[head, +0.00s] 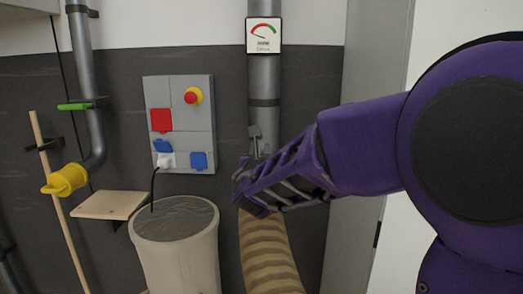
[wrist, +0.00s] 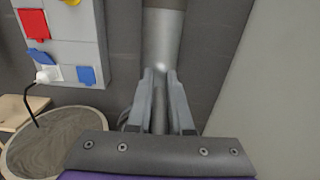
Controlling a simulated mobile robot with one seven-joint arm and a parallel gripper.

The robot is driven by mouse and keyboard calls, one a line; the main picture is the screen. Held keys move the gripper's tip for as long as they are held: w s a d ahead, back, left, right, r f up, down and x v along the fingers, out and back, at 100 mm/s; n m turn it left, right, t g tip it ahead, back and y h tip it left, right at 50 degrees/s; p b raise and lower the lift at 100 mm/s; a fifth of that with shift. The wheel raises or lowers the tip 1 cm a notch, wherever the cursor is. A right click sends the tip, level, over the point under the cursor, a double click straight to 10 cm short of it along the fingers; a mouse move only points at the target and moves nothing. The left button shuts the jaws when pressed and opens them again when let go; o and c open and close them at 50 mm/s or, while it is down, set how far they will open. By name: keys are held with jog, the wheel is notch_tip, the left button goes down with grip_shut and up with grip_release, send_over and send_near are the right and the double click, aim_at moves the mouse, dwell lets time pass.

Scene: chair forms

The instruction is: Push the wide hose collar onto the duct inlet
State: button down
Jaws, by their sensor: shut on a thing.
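The grey vertical duct (head: 264,82) runs down the wall at the middle of the head view. It also shows in the wrist view (wrist: 163,38), straight beyond my fingers. My gripper (head: 254,150) is at the lower part of this duct, with its fingers (wrist: 163,90) close together around a narrow grey piece (wrist: 160,108). The ribbed tan hose (head: 268,252) hangs just below my gripper. My gripper hides the hose's top end, so the collar is not clearly seen. I cannot tell whether the collar touches the duct inlet or is apart from it.
A pale bin (head: 178,250) stands left of the hose, beside a small wooden shelf (head: 108,205). A socket panel (head: 180,120) is above them. A gauge (head: 263,35) sits on the duct. A second pipe (head: 88,90) with a yellow end (head: 66,180) is at left.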

jog(key=shift+w+d+r, duration=0.2)
jog(key=shift+d, duration=0.1)
jog(key=c, duration=0.7)
grip_release()
jog(key=shift+d+r, duration=0.1)
jog(key=shift+c, duration=0.2)
